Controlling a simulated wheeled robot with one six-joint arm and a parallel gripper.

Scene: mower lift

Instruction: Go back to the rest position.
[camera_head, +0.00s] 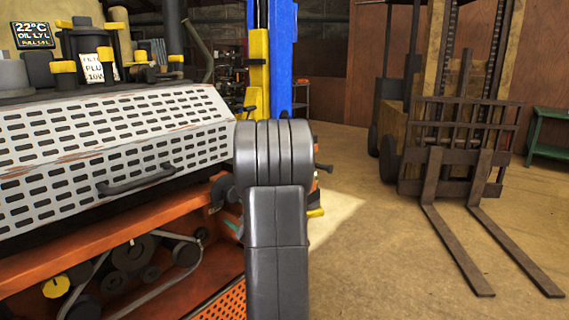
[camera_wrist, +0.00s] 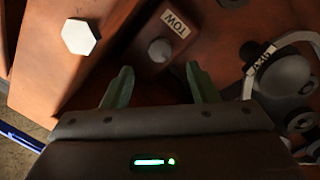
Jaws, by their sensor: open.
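My gripper (camera_wrist: 160,88) shows in the wrist view with its two green fingers spread apart and nothing between them. Just beyond the fingertips is an orange-brown block with a grey bolt (camera_wrist: 160,50) and a label that seems to read TOW. I cannot tell whether the fingers touch anything. In the head view my grey arm stands upright in the middle and hides part of the orange mower (camera_head: 120,240); the gripper itself is hardly to be made out there.
The mower's perforated white cover (camera_head: 110,130) with a dark handle (camera_head: 137,180) is at the left. A blue and yellow lift post (camera_head: 280,60) stands behind. A forklift (camera_head: 440,140) with long forks is at the right. A green bench (camera_head: 548,135) stands farther right. Floor between is clear.

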